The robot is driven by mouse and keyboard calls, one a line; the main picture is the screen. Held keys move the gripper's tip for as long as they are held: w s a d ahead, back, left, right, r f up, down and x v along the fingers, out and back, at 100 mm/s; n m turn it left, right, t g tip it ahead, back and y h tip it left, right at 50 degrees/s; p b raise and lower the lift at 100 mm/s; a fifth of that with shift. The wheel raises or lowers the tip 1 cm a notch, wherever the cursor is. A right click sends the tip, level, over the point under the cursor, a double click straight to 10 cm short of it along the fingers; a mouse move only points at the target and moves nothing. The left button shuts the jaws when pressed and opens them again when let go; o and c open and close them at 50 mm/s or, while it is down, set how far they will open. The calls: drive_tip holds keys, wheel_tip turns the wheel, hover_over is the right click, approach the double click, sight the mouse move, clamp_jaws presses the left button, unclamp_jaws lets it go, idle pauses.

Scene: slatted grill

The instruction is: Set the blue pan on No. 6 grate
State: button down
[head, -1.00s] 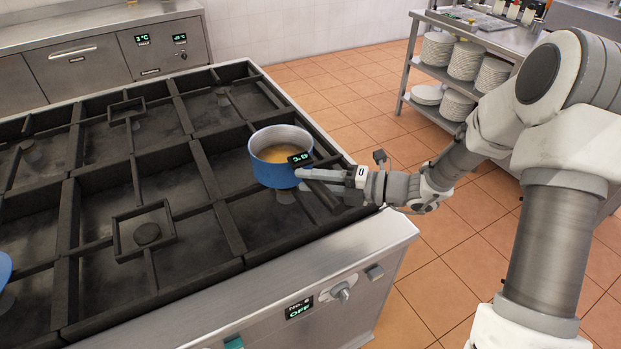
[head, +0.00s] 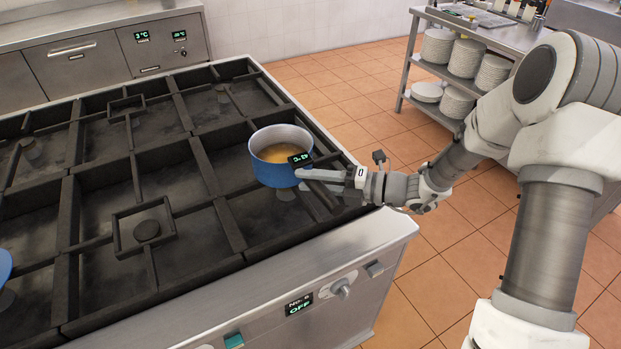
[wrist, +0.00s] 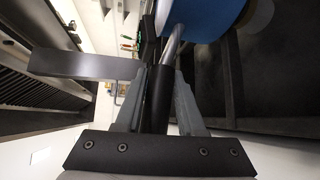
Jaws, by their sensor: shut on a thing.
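The blue pan (head: 277,172) has a yellowish content and a small black display reading about 43 °C near its handle. It is at the right front section of the grill, over the grate (head: 262,213) behind the No. 6 display (head: 299,304), which reads OFF. I cannot tell whether its base touches the bars. My gripper (head: 322,177) is at the pan's right side, shut on its handle. In the wrist view, the fingers (wrist: 160,95) close around the dark handle, and part of the blue pan (wrist: 205,15) shows at the top.
Another blue vessel (head: 4,266) is cut off at the left edge. Raised dark bars divide the grill into several sections. A knob (head: 341,289) is on the front panel. A shelf with plate stacks (head: 466,60) stands at the back right.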

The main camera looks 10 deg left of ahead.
drive_tip(key=shift+c, duration=2.2)
unclamp_jaws()
drive_tip(key=shift+f, duration=0.2)
drive_tip(key=v, duration=1.7)
drive_tip(key=shift+d+r+p, duration=0.2)
drive_tip(key=shift+p, duration=0.25)
drive_tip(key=s+a+r+n+g+h, duration=0.1)
drive_tip(key=s+r+n+g+h, duration=0.2)
drive_tip(key=s+n, duration=0.45)
drive_tip(key=s+a+r+n+g+h, duration=0.1)
drive_tip(key=s+r+n+h, duration=0.3)
drive_tip(key=n, duration=0.7)
drive_tip(key=s+d+r+n+t+h, duration=0.6)
drive_tip(key=n+h, duration=0.3)
drive_tip(key=n, duration=0.9)
drive_tip(key=shift+s+d+t, duration=0.5)
drive_tip(key=shift+s+d, duration=0.05)
drive_tip(key=shift+d, duration=0.05)
